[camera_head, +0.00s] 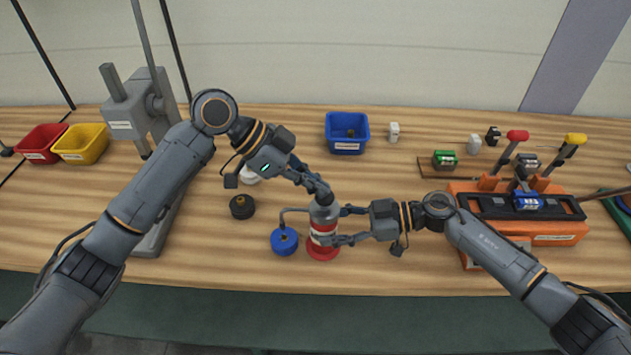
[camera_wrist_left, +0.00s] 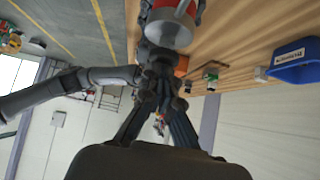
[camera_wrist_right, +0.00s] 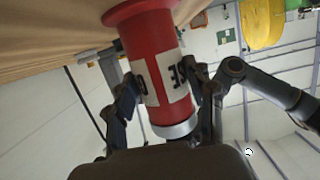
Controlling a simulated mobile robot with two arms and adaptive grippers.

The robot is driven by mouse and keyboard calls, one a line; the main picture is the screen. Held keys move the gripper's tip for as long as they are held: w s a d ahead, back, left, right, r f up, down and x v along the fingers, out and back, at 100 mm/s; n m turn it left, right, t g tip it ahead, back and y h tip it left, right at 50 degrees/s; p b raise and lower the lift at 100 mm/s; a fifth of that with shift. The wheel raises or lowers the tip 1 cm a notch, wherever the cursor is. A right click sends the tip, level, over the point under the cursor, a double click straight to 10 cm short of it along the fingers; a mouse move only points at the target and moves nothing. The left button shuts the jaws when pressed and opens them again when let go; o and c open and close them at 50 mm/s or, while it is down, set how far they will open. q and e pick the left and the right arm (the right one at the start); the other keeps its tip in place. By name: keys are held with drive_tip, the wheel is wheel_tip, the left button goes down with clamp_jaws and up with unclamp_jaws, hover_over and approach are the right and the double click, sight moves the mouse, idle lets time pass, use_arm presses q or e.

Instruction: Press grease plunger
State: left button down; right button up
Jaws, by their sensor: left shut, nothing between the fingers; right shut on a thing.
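The grease dispenser (camera_head: 322,236) is a red and grey cylinder with a white label, upright on the table, its spout reaching left over a round blue piece (camera_head: 285,241). My right gripper (camera_head: 338,227) is shut around its body from the right; the right wrist view shows the fingers on both sides of the labelled red body (camera_wrist_right: 155,70). My left gripper (camera_head: 322,192) is shut and empty, fingers pointing down at the dispenser's top. The left wrist view shows the dispenser (camera_wrist_left: 170,25) just beyond the fingertips. The plunger top is hidden by my left fingers, and I cannot tell whether they touch it.
A black round piece (camera_head: 242,207) lies left of the dispenser. A blue bin (camera_head: 347,133) stands behind. An orange fixture (camera_head: 540,226) with red and yellow levers is at right. A grey press (camera_head: 140,108) and red (camera_head: 41,143) and yellow (camera_head: 82,144) bins are at left.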

use_arm(q)
drive_tip(key=d+r+v, duration=0.2)
drive_tip(key=v, duration=1)
drive_tip(key=shift+a+r, duration=0.25)
drive_tip(key=shift+a, duration=0.05)
use_arm(e)
drive_tip(key=o, duration=1.3)
drive_tip(key=shift+d, duration=0.15)
